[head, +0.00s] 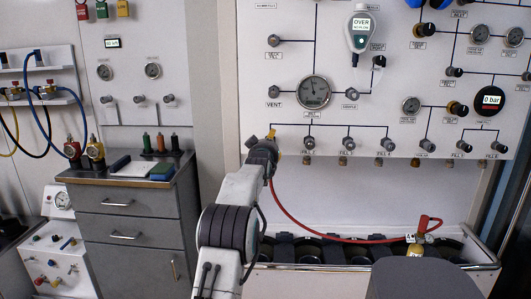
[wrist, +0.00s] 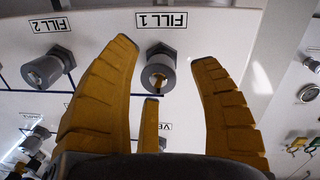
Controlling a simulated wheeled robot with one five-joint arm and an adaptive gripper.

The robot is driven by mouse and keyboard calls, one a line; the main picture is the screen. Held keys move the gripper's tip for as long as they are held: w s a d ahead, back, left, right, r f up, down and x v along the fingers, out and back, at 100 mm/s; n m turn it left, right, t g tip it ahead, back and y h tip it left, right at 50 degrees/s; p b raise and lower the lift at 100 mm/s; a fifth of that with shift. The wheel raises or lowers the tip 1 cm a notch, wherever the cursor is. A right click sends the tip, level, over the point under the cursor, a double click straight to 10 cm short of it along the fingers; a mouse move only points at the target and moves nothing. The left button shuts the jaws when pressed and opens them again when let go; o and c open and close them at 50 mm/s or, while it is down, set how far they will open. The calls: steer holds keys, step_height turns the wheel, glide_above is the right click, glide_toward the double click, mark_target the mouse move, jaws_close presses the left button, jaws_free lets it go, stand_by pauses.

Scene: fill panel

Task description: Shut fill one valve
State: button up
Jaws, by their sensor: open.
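The fill one valve (wrist: 159,70) is a grey knob below the upside-down FILL 1 label (wrist: 161,19) in the wrist view. My gripper (wrist: 166,52) is open, with a yellow finger on each side of the knob and a gap on both sides. A third, shorter yellow finger shows below the knob. I cannot tell whether the knob lies between the fingers in depth or just beyond them. In the head view my gripper (head: 272,137) is at the lower left of the white panel and hides the fill one valve.
The fill two valve (wrist: 44,70) is close by on the left in the wrist view; it also shows in the head view (head: 310,143). A red hose (head: 325,232) hangs below the panel to a yellow cylinder valve (head: 415,248). A grey cabinet (head: 130,225) stands at left.

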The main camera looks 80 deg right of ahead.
steer(key=a, duration=1.1)
steer(key=shift+a+r, duration=0.2)
steer(key=shift+r, duration=0.15)
stand_by(0.6)
